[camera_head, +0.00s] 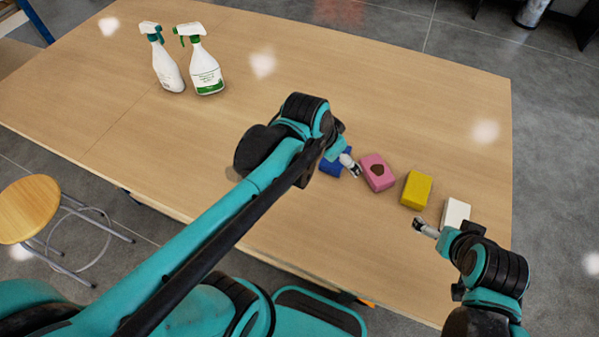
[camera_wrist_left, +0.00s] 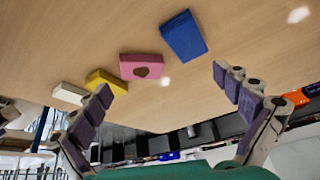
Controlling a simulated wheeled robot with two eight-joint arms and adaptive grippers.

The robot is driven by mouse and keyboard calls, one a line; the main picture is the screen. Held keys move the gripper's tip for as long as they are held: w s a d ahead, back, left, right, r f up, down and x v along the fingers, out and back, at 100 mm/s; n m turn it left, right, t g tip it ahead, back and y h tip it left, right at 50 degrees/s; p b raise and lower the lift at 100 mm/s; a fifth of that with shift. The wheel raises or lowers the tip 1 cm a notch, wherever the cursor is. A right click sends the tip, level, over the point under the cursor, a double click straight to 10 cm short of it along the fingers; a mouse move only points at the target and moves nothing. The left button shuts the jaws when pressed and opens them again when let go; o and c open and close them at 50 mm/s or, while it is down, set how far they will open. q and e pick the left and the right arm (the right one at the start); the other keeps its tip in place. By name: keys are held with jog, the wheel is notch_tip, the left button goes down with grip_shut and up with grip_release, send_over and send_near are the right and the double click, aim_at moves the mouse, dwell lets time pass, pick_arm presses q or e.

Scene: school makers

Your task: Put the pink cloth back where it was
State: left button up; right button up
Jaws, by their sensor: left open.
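The pink cloth (camera_head: 370,168) is a block-shaped pad with a dark brown patch. It lies on the table in a row, between a blue cloth (camera_head: 330,167) on its left and a yellow one (camera_head: 416,190) on its right. My left gripper (camera_head: 351,165) is between the blue and pink cloths in the head view. In the left wrist view, the left gripper (camera_wrist_left: 165,82) has its fingers wide apart with nothing between them; the pink cloth (camera_wrist_left: 132,66) lies beyond. My right gripper (camera_head: 421,226) is by the white cloth (camera_head: 455,212); its finger gap is unclear.
Two spray bottles (camera_head: 168,70) (camera_head: 206,76) stand at the back left of the wooden table (camera_head: 330,60). A round stool (camera_head: 28,208) stands on the floor at the left. The table's middle and back right are clear.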

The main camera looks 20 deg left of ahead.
pick_arm(q)
jog(key=s+a+f+n+t+y, duration=0.1)
jog(key=s+a+n+t, duration=0.1)
jog(key=s+a+n, duration=0.2)
jog(key=s+a, duration=0.2)
jog(key=s, duration=0.2)
jog(key=shift+s+a+f+n+y, duration=0.2)
jog(key=shift+a+f+n+y, duration=0.15)
jog(key=shift+a+n+y, duration=0.05)
